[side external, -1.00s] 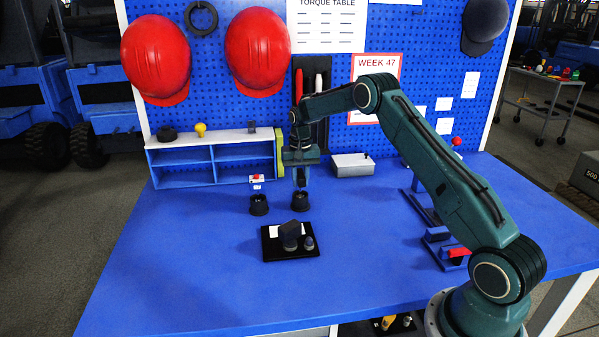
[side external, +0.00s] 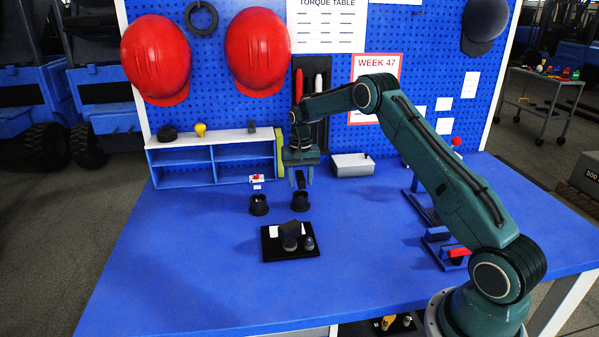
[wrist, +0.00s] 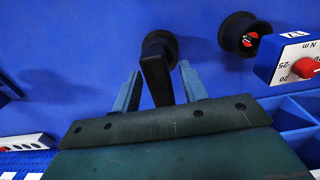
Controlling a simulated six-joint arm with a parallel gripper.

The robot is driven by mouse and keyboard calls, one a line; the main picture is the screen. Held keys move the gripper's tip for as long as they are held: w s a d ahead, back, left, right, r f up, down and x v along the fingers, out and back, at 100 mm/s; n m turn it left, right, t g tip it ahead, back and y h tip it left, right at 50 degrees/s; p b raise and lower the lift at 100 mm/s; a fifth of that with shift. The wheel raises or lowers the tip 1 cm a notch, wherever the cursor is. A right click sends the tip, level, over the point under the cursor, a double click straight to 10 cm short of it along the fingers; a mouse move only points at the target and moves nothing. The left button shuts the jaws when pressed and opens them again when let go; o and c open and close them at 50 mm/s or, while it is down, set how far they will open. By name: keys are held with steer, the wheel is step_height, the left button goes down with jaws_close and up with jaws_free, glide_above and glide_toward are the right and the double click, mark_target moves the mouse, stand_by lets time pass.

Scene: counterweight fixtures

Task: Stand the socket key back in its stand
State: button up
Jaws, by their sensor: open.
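The socket key (wrist: 157,80) is a dark bar that rises from a round black cup stand (wrist: 163,43) in the wrist view. In the side view the key (side external: 300,182) shows as a small dark piece above the right-hand cup (side external: 300,202). It looks roughly upright; its lower end is hidden inside the cup. My gripper (wrist: 159,87) is open, with one finger on each side of the key and a visible gap to each. In the side view my gripper (side external: 301,182) points down over that cup.
A second black cup (side external: 259,205) stands just left. Near it is a white-faced box (wrist: 295,60) with a red knob. A black tray (side external: 270,254) with a dark block and a small knob lies in front.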

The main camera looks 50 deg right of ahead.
step_height(320, 180, up, 13)
steer(key=shift+f, duration=0.15)
stand_by(0.4)
stand_by(0.5)
steer(key=s+a+r+n+t, duration=0.3)
steer(key=s+a+r+n, duration=0.2)
steer(key=s+a+r, duration=1.1)
steer(key=s+a+f+n+t, duration=0.1)
steer(key=s+a, duration=0.3)
steer(key=s, duration=0.7)
steer(key=s+a+f+n+t, duration=0.1)
steer(key=s+a+f+n, duration=0.2)
steer(key=s, duration=0.7)
steer(key=shift+s+a+f+t, duration=0.35)
steer(key=shift+a+f, duration=0.25)
steer(key=shift+a, duration=0.1)
